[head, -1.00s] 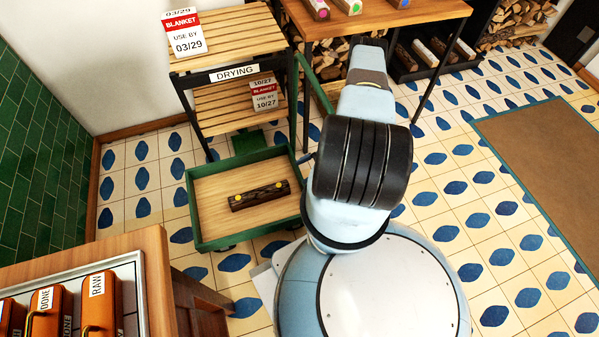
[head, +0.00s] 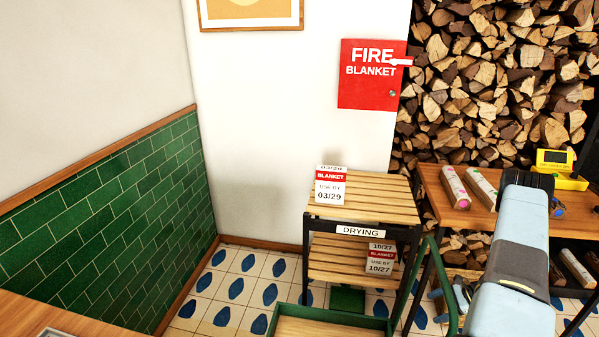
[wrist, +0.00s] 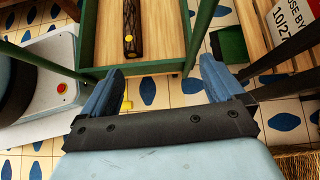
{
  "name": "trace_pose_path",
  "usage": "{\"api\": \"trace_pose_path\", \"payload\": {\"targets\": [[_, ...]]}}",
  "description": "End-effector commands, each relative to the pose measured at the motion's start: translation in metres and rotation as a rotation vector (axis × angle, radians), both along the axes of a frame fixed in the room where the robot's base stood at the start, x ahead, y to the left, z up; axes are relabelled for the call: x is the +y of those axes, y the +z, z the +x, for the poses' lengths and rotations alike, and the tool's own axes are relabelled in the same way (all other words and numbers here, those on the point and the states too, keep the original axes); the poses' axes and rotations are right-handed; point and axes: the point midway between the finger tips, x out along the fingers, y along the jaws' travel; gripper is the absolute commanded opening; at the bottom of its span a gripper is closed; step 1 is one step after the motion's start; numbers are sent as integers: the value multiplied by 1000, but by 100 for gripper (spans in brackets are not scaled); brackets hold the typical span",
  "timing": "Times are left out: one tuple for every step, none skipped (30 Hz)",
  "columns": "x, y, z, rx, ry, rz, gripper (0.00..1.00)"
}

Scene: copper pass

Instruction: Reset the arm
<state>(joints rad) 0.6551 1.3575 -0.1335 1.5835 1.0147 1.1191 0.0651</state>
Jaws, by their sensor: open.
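My arm (head: 515,270) rises at the right of the head view, in front of the wooden table. My gripper (wrist: 164,82) shows in the wrist view with its two blue fingers wide apart and nothing between them. It points down towards the near edge of a green-rimmed wooden tray (wrist: 88,38). A dark log (wrist: 130,30) with yellow dots lies in that tray, beyond the fingertips and not touched. In the head view only the tray's far part (head: 330,327) shows, at the bottom edge.
A slatted drying rack (head: 362,212) holds two blanket tags or packs. Green bars stand close by the gripper. A wooden table (head: 470,215) at right bears marked logs and a yellow device (head: 558,170). A red fire blanket box (head: 371,75) hangs on the wall.

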Motion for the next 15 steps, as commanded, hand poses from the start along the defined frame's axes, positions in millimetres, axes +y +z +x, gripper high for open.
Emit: {"api": "trace_pose_path", "payload": {"targets": [[-9, 22, 10, -8, 4, -30, 95], [-13, 33, 15, -10, 6, -45, 95], [-19, 48, 21, -15, 7, -65, 95], [-22, 59, 26, -19, 9, -81, 95], [-25, 70, 30, -24, 13, -95, 95], [-27, 85, 36, -30, 19, -113, 95], [-28, 97, 39, -34, 25, -127, 95], [-29, 108, 43, -41, 31, -140, 95], [-29, 124, 48, -49, 40, -155, 95], [-28, 135, 51, -57, 49, -166, 95], [-28, 146, 54, -64, 61, -177, 95], [-26, 161, 58, -76, 75, -192, 95], [-24, 173, 60, -84, 87, -202, 95], [-21, 184, 62, -92, 100, -211, 95], [-17, 199, 65, -105, 119, -225, 95]]}}
